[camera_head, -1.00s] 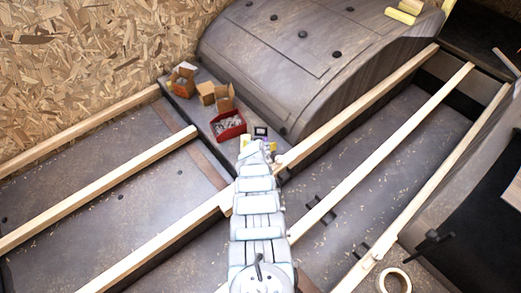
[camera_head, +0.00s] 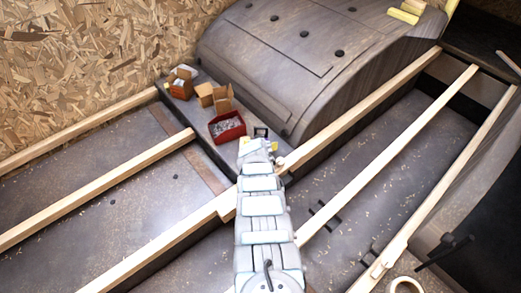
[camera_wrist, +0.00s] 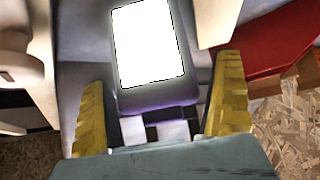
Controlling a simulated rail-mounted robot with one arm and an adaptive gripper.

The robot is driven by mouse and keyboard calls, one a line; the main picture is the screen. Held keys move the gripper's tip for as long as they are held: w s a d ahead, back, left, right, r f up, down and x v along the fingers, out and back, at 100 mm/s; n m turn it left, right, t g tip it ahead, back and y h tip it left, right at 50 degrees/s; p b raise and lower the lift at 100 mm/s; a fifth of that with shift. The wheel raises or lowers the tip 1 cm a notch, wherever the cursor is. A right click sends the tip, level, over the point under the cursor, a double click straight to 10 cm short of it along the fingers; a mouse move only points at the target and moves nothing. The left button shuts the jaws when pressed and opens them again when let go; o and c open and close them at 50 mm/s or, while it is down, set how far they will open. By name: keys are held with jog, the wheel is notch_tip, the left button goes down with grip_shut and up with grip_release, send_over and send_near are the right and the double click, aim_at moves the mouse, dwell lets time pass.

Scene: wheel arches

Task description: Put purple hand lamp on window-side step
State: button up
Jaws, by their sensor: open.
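The purple hand lamp (camera_wrist: 155,60) has a bright white panel and a purple lower edge. It lies between the yellow fingers of my gripper (camera_wrist: 160,110) in the wrist view, with visible gaps beside its lower part. My gripper is open. In the head view my gripper (camera_head: 258,146) is at the end of the ledge (camera_head: 203,143) beside the wheel arch, just right of the red bin. Only a small dark frame of the lamp (camera_head: 261,132) shows there, beyond my gripper. I cannot tell which surface is the window-side step.
A red bin (camera_head: 227,136) of small parts and open cardboard boxes (camera_head: 214,97) crowd the ledge. The wheel arch (camera_head: 310,65) rises behind. Wooden battens (camera_head: 385,155) cross the floor. Yellow blocks (camera_head: 404,15) lie on the arch, and a tape roll (camera_head: 391,286) lies at lower right.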

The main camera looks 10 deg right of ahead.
aim_at(261, 128)
jog(key=shift+c, duration=0.2)
jog(key=c, duration=1.3)
jog(key=shift+r, duration=0.1)
notch_tip(261, 128, up, 9)
jog(key=p, duration=0.8)
jog(key=shift+w, duration=0.1)
jog(key=shift+r+p, duration=0.4)
jog(key=shift+p, duration=0.2)
